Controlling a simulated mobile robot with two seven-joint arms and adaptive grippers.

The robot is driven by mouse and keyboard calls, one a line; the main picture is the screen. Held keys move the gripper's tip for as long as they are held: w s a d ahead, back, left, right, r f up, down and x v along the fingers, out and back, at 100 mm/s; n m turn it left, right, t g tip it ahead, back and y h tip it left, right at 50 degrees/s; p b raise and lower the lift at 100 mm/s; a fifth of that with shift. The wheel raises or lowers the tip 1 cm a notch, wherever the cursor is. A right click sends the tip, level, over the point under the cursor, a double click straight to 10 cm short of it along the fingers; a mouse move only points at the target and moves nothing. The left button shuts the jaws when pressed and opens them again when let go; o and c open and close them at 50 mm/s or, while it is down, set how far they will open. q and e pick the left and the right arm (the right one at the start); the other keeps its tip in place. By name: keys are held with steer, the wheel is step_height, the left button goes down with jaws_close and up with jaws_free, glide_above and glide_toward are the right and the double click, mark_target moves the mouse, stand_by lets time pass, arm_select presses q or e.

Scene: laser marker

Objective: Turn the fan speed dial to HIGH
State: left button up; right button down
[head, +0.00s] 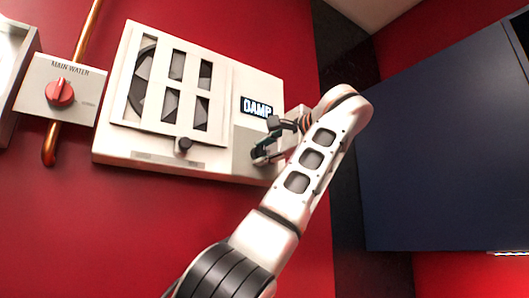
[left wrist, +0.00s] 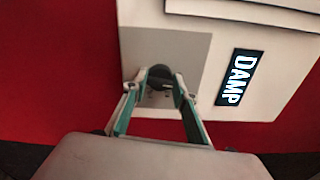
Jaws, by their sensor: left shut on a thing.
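The white fan unit (head: 222,82) is on the red wall, with a slatted vent on its left and a small screen (head: 256,107) reading DAMP on its right. The screen also shows in the left wrist view (left wrist: 238,77). The dark fan speed dial (left wrist: 161,75) sits on a grey panel below the screen. My left gripper (head: 261,156) is at this panel, and in the left wrist view the gripper (left wrist: 160,88) is shut on the dial. The dial's markings are hidden or too small to read. My right gripper is not in view.
A dark slider knob (head: 183,145) sits under the vent. A MAIN WATER box (head: 88,82) with a red knob (head: 60,93) is on a copper pipe at the left. A large dark blue panel (head: 450,150) stands at the right.

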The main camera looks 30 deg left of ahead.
arm_select(q)
steer(key=m, duration=0.2)
steer(key=shift+m, duration=0.3)
steer(key=m, duration=0.3)
steer(key=shift+m, duration=0.3)
steer(key=m, duration=0.3)
steer(key=shift+m+b, duration=0.3)
steer(key=shift+b, duration=0.05)
steer(key=m, duration=0.3)
steer(key=shift+m, duration=0.3)
steer(key=m, duration=0.8)
steer(key=shift+m+b, duration=0.3)
steer(key=shift+b, duration=0.05)
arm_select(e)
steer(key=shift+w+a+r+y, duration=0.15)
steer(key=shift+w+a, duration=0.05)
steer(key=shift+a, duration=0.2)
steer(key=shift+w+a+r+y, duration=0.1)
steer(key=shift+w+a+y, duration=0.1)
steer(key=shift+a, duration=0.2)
arm_select(q)
steer(key=o, duration=1.1)
steer(key=shift+a, duration=0.1)
